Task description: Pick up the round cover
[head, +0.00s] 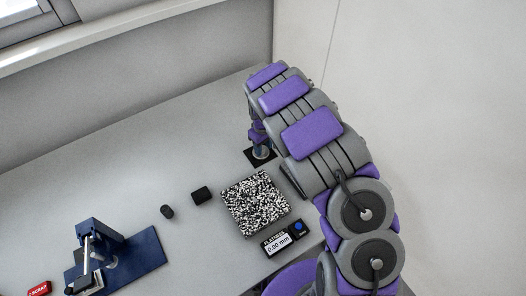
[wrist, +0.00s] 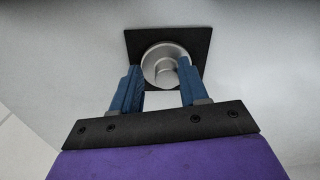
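The round cover (wrist: 160,56) is a silver metal disc with a raised round knob in its middle. It lies on a black square mat (wrist: 135,44) on the table. In the head view a small part of the cover (head: 262,153) shows below my arm, on the mat (head: 252,160). My gripper (wrist: 160,72) is open, with its two blue fingers apart and pointing at the cover. The fingertips overlap the cover's left and right edges in the wrist view. The knob appears between them, and I cannot tell whether they touch anything. My arm hides most of the gripper in the head view.
A black-and-white speckled block (head: 255,203) and a flatness readout (head: 283,238) showing 0.00 mm stand near my arm. Two small black pieces (head: 202,195) (head: 167,211), a blue fixture (head: 130,258) and a red scrap label (head: 40,289) lie further left. The table's back left is clear.

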